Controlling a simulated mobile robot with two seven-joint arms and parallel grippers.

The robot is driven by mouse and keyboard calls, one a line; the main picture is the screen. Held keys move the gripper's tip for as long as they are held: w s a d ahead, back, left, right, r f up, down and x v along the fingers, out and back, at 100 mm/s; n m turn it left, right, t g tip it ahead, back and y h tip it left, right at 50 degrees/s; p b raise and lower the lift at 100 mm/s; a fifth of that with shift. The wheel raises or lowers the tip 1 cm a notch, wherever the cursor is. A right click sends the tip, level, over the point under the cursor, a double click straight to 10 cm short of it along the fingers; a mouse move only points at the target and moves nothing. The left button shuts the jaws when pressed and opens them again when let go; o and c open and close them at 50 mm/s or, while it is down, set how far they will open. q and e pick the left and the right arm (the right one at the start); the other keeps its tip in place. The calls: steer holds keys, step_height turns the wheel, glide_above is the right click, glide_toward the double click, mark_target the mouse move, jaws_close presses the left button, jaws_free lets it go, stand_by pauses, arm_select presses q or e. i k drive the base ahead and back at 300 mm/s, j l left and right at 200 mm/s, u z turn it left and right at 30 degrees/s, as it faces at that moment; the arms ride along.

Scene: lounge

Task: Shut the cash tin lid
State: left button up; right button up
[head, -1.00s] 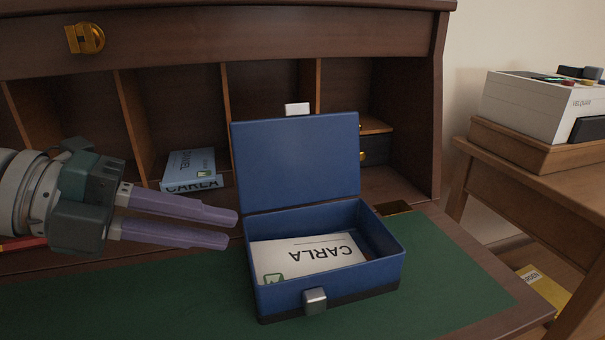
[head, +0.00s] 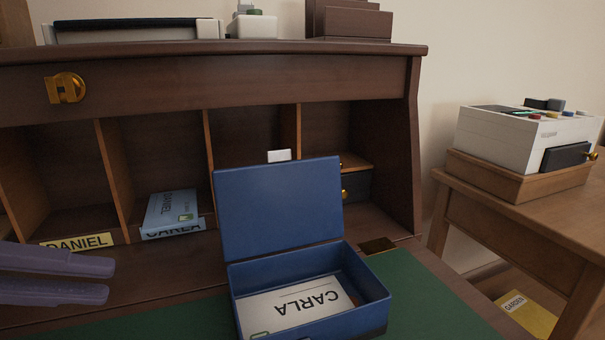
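The blue cash tin (head: 376,300) stands on the green desk mat in the lower middle of the head view. Its lid (head: 279,207) is open and stands upright at the back, leaning slightly rearward. A white card marked CARLA (head: 300,304) lies inside; the tin's front is cut off by the frame's lower edge. My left gripper (head: 110,281) is at the lower left, apart from the tin, with its two purple fingers spread with a gap and nothing between them. My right gripper is not in view.
A side table (head: 510,207) at right carries a white machine (head: 500,138) on a wooden base. Green mat (head: 430,293) is clear right of the tin.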

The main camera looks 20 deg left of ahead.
mark_target(282, 203)
steer(key=u, duration=0.75)
